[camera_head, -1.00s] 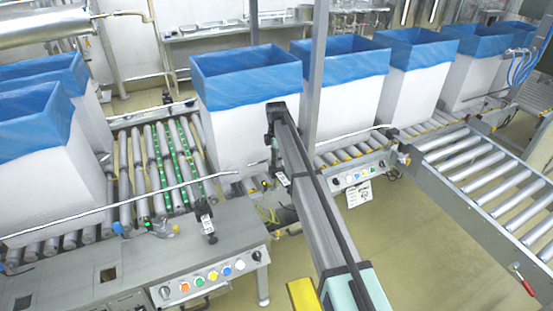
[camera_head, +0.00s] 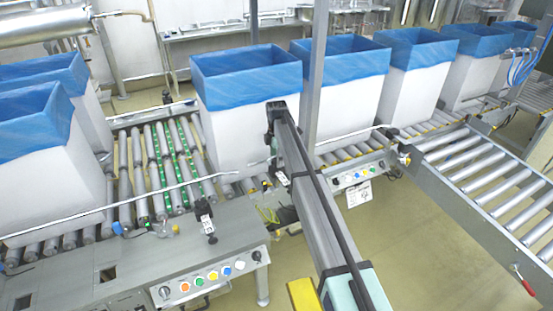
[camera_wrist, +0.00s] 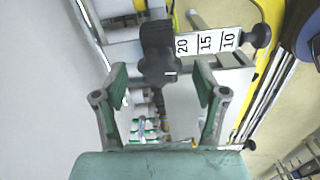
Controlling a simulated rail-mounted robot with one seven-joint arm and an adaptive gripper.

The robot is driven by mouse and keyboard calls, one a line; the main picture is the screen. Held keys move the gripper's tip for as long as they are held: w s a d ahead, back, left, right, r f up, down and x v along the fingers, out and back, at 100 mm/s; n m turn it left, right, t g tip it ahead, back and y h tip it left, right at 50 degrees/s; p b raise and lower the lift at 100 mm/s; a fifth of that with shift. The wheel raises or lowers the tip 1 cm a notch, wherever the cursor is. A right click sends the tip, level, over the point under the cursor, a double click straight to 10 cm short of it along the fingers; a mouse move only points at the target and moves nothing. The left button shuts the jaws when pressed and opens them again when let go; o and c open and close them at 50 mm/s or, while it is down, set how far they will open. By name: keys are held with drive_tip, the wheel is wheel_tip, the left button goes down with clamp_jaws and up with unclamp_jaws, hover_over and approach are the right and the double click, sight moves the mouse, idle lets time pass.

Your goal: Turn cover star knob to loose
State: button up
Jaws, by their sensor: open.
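A black star knob (camera_wrist: 158,52) with several lobes and a white mark on its lower part shows in the wrist view. It is beside a white scale plate (camera_wrist: 205,42) marked 20, 15 and 10. My gripper (camera_wrist: 160,82) is open, its two green-padded fingers left and right of the knob's lower part, with a visible gap on each side. The wrist view does not show how far the knob is in depth from the fingertips. I cannot make out my gripper or this knob clearly in the head view.
A second black knob (camera_wrist: 260,36) is right of the scale. A yellow-edged rail runs down the right. In the head view, a blue-lined white box (camera_head: 235,120) stands on the rollers, beside a control panel (camera_head: 212,275) with coloured buttons. Open floor is at the lower right.

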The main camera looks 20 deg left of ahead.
wheel_tip(320, 180, up, 12)
drive_tip(key=shift+f, duration=0.15)
idle(0.3)
idle(0.4)
